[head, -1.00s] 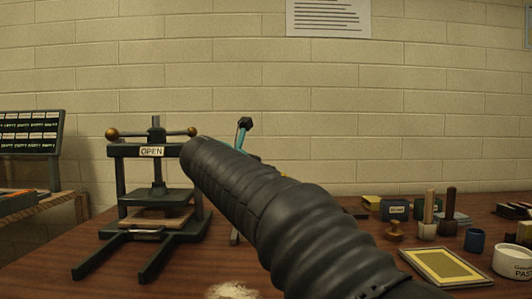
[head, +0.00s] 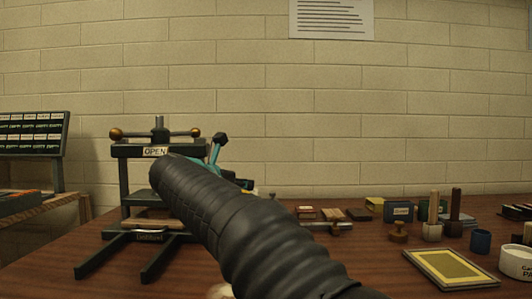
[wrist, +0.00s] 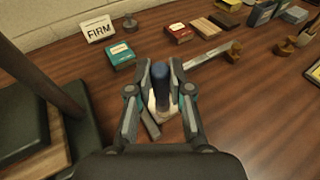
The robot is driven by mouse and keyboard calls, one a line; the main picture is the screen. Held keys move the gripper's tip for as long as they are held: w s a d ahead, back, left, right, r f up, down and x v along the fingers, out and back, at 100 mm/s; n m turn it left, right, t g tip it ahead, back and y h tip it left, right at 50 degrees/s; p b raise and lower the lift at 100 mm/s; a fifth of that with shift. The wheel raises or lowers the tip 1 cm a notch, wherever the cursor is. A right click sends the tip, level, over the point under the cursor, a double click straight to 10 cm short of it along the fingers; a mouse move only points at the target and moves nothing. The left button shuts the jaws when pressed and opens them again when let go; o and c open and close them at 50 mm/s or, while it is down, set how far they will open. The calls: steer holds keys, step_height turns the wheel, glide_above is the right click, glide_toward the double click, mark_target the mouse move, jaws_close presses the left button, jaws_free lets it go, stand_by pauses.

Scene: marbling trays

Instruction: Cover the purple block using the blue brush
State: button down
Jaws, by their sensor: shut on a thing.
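In the wrist view my gripper (wrist: 160,74) is shut on an upright, dark blue handle (wrist: 161,92) with a pale base below it, which looks like the blue brush. The fingers hide its sides, and I cannot tell whether its base touches the table. In the head view my gripper (head: 217,150) shows partly behind my arm, beside the press; the brush is hidden there. I cannot make out a purple block in either view.
A dark press (head: 165,149) marked OPEN stands left. In the wrist view are a FIRM sign (wrist: 98,29), a teal box (wrist: 120,55), a red box (wrist: 178,33) and a metal ruler (wrist: 208,54). A yellow-faced tray (head: 410,257) lies right. Bare table lies at the wrist view's lower right.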

steer(key=shift+d, duration=3.1)
step_height(320, 180, up, 8)
steer(key=p, duration=0.1)
steer(key=shift+s, duration=0.15)
